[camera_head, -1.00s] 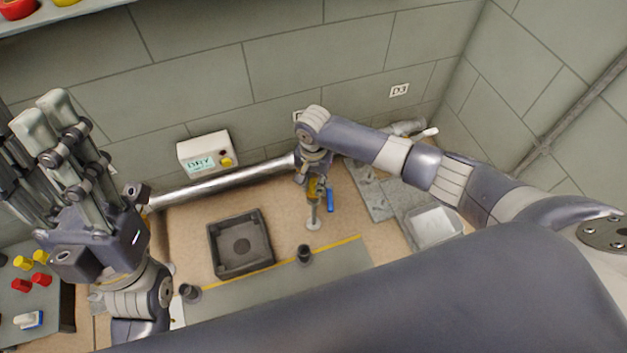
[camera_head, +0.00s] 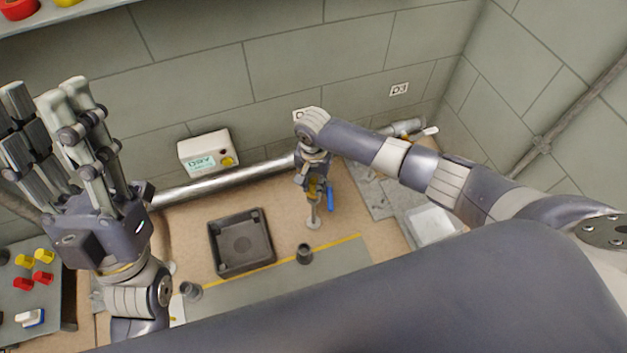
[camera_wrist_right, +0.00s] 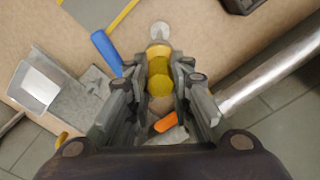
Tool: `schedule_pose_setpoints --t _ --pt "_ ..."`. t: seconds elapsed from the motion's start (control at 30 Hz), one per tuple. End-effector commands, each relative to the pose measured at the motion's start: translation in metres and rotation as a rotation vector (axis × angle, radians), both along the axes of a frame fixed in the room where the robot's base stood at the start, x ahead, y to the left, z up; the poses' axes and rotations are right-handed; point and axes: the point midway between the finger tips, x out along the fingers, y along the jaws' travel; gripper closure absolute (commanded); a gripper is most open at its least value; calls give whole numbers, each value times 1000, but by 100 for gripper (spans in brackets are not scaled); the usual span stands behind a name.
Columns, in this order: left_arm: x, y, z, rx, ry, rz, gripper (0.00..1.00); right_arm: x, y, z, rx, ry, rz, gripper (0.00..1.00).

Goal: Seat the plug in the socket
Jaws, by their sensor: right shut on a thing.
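My right gripper (camera_head: 315,190) points down over the bench in the head view. In the right wrist view its fingers (camera_wrist_right: 163,80) are shut around a yellow rounded piece (camera_wrist_right: 160,84). A pale disc-ended stem (camera_wrist_right: 160,32) shows beyond the yellow piece, and its disc (camera_head: 313,222) shows low in the head view. I cannot tell whether this piece is the plug. Two dark cup-like pieces, one by the yellow line (camera_head: 304,254) and one farther left (camera_head: 190,290), stand on the bench; which is a socket is unclear. My left gripper (camera_head: 45,100) is raised at the left, open and empty.
A blue handle (camera_wrist_right: 106,52) lies beside the held piece. A square dark tray (camera_head: 212,250) sits left of it. A metal pipe (camera_head: 225,183) runs along the wall below a white DRY box (camera_head: 205,150). A clear bin (camera_head: 433,225) stands right. Red and yellow pieces (camera_head: 40,267) lie far left.

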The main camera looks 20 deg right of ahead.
Motion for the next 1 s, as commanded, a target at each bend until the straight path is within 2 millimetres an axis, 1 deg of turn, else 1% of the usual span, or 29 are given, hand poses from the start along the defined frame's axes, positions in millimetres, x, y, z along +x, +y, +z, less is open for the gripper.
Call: schedule_pose_setpoints --t 0.27,0.3,0.37,0.6,0.63,0.7,0.73,1.0 --pt "-1 0 0 -1 -2 0 60 0 0 0 0 0 0 100" --pt "-1 0 0 -1 -2 0 60 0 0 0 0 0 0 71" --pt "-1 0 0 -1 -3 0 60 0 0 0 0 0 0 57" --pt "-1 0 0 -1 -4 -1 60 0 0 0 0 0 0 56" --pt "-1 0 0 -1 -4 -1 60 0 0 0 0 0 0 54" --pt "-1 0 0 -1 -4 -1 60 0 0 0 0 0 0 41" --pt "-1 0 0 -1 -4 -1 60 0 0 0 0 0 0 37" --pt "-1 0 0 -1 -5 -2 60 0 0 0 0 0 0 36"
